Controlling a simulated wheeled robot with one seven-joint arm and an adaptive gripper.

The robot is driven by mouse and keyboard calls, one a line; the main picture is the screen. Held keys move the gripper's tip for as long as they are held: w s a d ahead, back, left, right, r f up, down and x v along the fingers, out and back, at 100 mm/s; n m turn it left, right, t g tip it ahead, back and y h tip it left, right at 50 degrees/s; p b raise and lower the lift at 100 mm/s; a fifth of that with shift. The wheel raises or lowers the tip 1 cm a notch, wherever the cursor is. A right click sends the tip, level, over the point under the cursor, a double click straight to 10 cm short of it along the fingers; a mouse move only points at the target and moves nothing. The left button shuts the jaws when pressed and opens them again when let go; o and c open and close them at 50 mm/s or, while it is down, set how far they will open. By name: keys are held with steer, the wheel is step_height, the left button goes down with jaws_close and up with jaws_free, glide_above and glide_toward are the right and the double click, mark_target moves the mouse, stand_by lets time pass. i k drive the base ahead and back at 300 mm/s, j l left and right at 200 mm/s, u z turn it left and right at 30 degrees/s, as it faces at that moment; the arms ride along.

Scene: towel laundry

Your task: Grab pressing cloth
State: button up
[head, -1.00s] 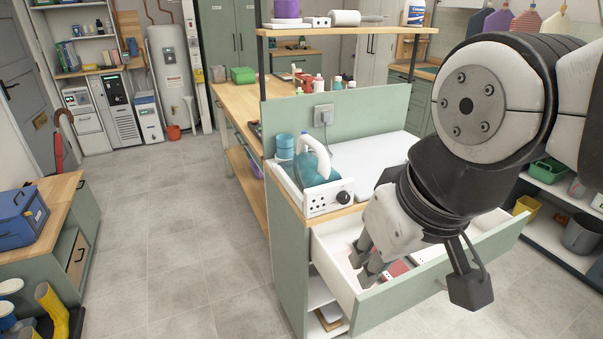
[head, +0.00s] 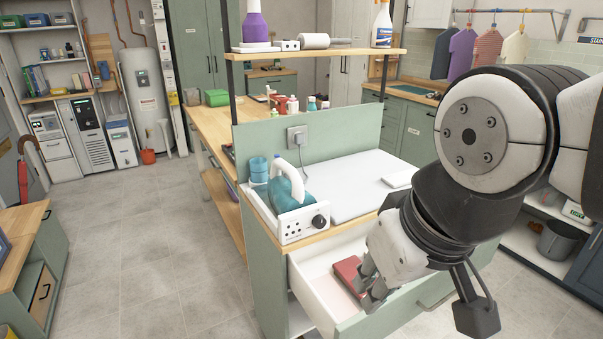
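My gripper (head: 368,287) points down into the open drawer (head: 318,291) under the ironing surface. Its fingers are beside a red, flat, box-like item (head: 346,271), overlapping its right end in the picture. Whether they touch it is unclear, and the finger gap is too small to read. A pale pink flat patch lies by the red item on the drawer floor. A small white folded-looking piece (head: 398,179) lies at the right of the white ironing pad (head: 350,191). I cannot tell which of these, if any, is the pressing cloth. My arm hides the drawer's right part.
A teal iron (head: 291,188) stands behind a white control box (head: 303,223) at the counter's left. A blue cup-like container (head: 259,171) is beside it. A wooden shelf (head: 318,52) hangs above. The floor at left is clear.

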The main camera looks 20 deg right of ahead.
mark_target(402, 178)
steer(key=z, duration=0.9)
steer(key=i+j, duration=0.3)
steer(key=i, duration=0.15)
steer(key=i+j+u, duration=0.1)
steer(key=i+j, duration=0.25)
steer(key=i, duration=0.15)
